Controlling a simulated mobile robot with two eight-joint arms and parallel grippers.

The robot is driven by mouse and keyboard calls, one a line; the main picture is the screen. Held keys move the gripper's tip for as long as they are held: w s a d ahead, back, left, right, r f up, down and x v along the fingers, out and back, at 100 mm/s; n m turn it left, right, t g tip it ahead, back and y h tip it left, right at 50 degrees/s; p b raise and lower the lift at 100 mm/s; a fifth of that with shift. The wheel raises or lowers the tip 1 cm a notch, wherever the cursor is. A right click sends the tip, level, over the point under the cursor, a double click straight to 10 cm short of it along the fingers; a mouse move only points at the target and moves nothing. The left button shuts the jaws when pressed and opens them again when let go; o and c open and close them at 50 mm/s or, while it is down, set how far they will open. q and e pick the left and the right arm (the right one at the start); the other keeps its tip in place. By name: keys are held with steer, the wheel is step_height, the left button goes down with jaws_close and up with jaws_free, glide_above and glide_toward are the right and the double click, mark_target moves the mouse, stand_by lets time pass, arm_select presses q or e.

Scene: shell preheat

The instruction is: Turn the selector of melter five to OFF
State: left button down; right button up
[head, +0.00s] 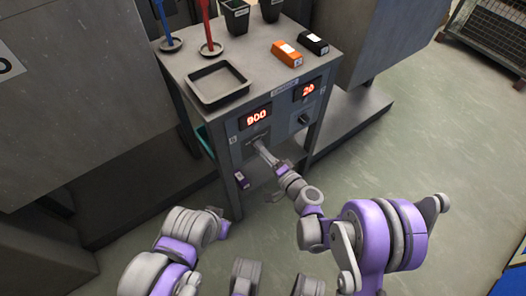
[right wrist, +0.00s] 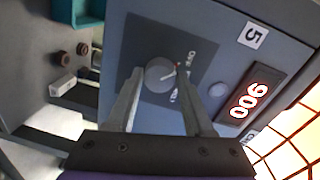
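The selector of melter five is a round grey knob (right wrist: 160,73) on a dark plate, beside a label "5" (right wrist: 253,35) and a red display reading 900 (right wrist: 249,101). Its pale pointer line aims toward the right of the right wrist view, near a small red mark. The lettering around it is too small to read surely. My right gripper (right wrist: 158,80) is open, its two fingers on either side of the knob; I cannot tell if they touch it. In the head view this gripper (head: 258,148) reaches the panel below the 900 display and hides the knob.
A second display reads 20 (head: 308,89), with a dark knob (head: 304,119) below it. The cabinet top holds a square tray (head: 218,84), an orange box (head: 287,53), a black box (head: 313,43) and black pots (head: 236,16). The floor at right (head: 420,140) is clear.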

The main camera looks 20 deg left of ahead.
steer(key=o, duration=0.4)
steer(key=shift+c, duration=0.2)
arm_select(q)
steer(key=shift+s+r+p, duration=0.1)
steer(key=shift+r+p, duration=0.5)
steer(key=shift+p, duration=0.3)
arm_select(e)
steer(key=v, duration=1)
steer(key=shift+s+d, duration=0.25)
steer(key=shift+d, duration=0.1)
steer(key=shift+r, duration=0.15)
steer(key=s+d+r+n+g+h, duration=0.3)
steer(key=s+d+h, duration=0.4)
steer(key=s+d, duration=0.4)
steer(key=s+d+r+n+g+h, duration=0.25)
steer(key=s+d+h, duration=0.35)
steer(key=s+d, duration=0.45)
arm_select(q)
step_height(320, 180, up, 28)
steer(key=t+p, duration=0.1)
steer(key=p, duration=2.4)
steer(key=shift+w, duration=0.45)
arm_select(e)
step_height(320, 180, up, 28)
steer(key=w+d, duration=0.1)
steer(key=d, duration=0.1)
steer(key=shift+w+h, duration=0.3)
steer(key=shift+w, duration=0.1)
